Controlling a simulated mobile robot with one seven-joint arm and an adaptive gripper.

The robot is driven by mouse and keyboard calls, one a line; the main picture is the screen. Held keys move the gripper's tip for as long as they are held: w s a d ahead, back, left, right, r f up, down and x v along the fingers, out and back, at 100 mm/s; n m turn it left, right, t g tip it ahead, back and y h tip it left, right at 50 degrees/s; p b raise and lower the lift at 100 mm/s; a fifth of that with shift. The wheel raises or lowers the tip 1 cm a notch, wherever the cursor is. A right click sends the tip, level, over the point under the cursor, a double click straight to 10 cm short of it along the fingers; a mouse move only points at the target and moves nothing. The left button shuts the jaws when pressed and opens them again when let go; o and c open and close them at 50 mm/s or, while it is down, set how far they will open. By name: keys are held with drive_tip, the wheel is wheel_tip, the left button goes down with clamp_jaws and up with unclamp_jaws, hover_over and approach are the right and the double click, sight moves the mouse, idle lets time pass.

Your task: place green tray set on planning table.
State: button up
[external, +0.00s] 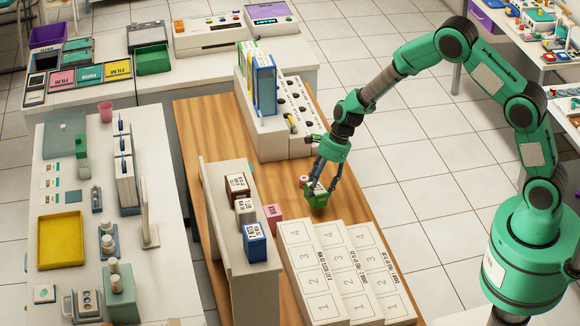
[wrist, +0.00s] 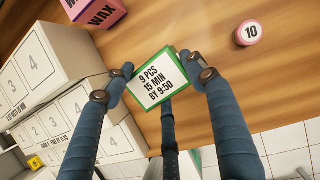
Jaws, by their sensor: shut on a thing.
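A small green block with a white label reading "9 PCS 15 MIN BY 9:50" (wrist: 158,80) is between the fingers of my gripper (wrist: 157,84). The green block also shows in the external view (external: 317,196). My gripper (external: 320,180) is shut on it, pointing down over the wooden table (external: 205,130). I cannot tell whether the block touches the wood. White stepped boards numbered 1 to 4 (external: 310,270) lie just in front of it on the table; they show at the left in the wrist view (wrist: 60,105).
A pink WAX block (external: 273,219) and a round pink piece marked 10 (wrist: 252,34) are close by. A white shelf with brown, grey and blue blocks (external: 254,243) stands left. A white rack with upright folders (external: 262,85) stands behind.

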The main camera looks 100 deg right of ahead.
drive_tip(key=shift+r, duration=0.1)
drive_tip(key=shift+m+g, duration=0.3)
drive_tip(key=shift+m, duration=0.3)
drive_tip(key=w+a+r+p, duration=0.3)
drive_tip(key=a+r, duration=0.1)
drive_tip(key=r, duration=0.2)
drive_tip(key=w+a+r+p, duration=0.3)
drive_tip(key=a+r, duration=0.1)
drive_tip(key=r, duration=0.3)
drive_tip(key=w+a+r+p, duration=0.3)
drive_tip(key=w+a+r, duration=0.1)
drive_tip(key=r, duration=0.3)
drive_tip(key=shift+p, duration=0.4)
drive_tip(key=shift+m+h, duration=0.5)
drive_tip(key=shift+m, duration=0.3)
drive_tip(key=w+a+r+p, duration=0.2)
drive_tip(key=a+r, duration=0.2)
drive_tip(key=r, duration=0.2)
drive_tip(key=w+a+r+p, duration=0.2)
drive_tip(key=a+r+p, duration=0.1)
drive_tip(key=r, duration=0.3)
drive_tip(key=w+a+r+p, duration=0.2)
drive_tip(key=a+r+p, duration=0.1)
drive_tip(key=a+r, duration=0.2)
drive_tip(key=shift+a+r, duration=0.3)
drive_tip(key=shift+r, duration=0.45)
